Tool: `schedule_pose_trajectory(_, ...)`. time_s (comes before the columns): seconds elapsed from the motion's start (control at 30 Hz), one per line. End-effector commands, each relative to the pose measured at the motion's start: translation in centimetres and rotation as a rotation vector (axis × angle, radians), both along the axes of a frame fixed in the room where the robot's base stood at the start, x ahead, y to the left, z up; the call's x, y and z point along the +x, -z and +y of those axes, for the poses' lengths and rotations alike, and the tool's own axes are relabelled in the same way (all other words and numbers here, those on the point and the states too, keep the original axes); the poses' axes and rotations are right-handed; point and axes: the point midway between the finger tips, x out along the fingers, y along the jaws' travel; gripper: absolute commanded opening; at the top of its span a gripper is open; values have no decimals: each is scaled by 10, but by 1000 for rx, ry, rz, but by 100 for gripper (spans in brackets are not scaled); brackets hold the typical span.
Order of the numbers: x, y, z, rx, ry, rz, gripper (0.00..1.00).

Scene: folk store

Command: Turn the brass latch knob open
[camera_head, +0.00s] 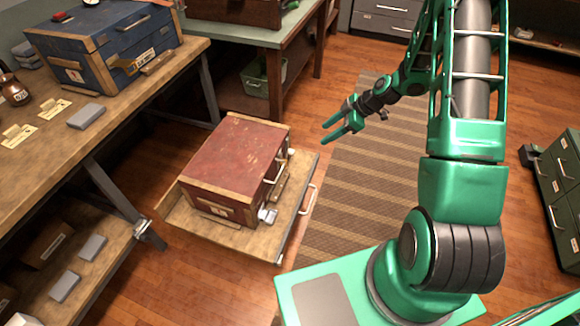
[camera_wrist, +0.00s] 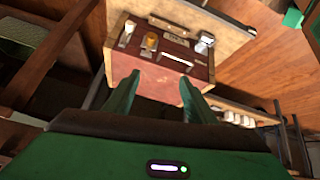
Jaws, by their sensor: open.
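A red chest (camera_head: 237,165) with wooden edging sits on a low wooden board. In the wrist view its red face (camera_wrist: 170,48) carries metal fittings. A small yellowish brass knob (camera_wrist: 150,42) stands at the left of that face, beside a grey metal fitting (camera_wrist: 127,32). A silver fitting (camera_wrist: 205,42) is at the right. In the head view I cannot make out the knob clearly. My gripper (camera_head: 326,132) is in the air to the right of the chest. Its fingers are apart and empty. In the wrist view my gripper (camera_wrist: 159,76) points toward the chest face, touching nothing.
The board (camera_head: 293,222) has a bar handle (camera_head: 308,199) on its right edge. A workbench (camera_head: 60,150) with a blue chest (camera_head: 105,45) stands left. A green-topped table (camera_head: 245,35) is behind. A striped rug (camera_head: 350,180) covers open floor; a drawer cabinet (camera_head: 560,185) stands right.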

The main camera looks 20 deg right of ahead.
Motion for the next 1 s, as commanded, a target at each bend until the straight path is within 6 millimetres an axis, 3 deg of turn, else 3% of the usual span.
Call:
schedule_pose_trajectory(0.1,14,37,12,47,-67,-95,51)
schedule_pose_trajectory(0.5,43,142,44,142,-154,-472,51)
schedule_pose_trajectory(0.8,37,213,53,126,-89,-718,51)
schedule_pose_trajectory(1.0,28,240,54,91,-40,-807,51)
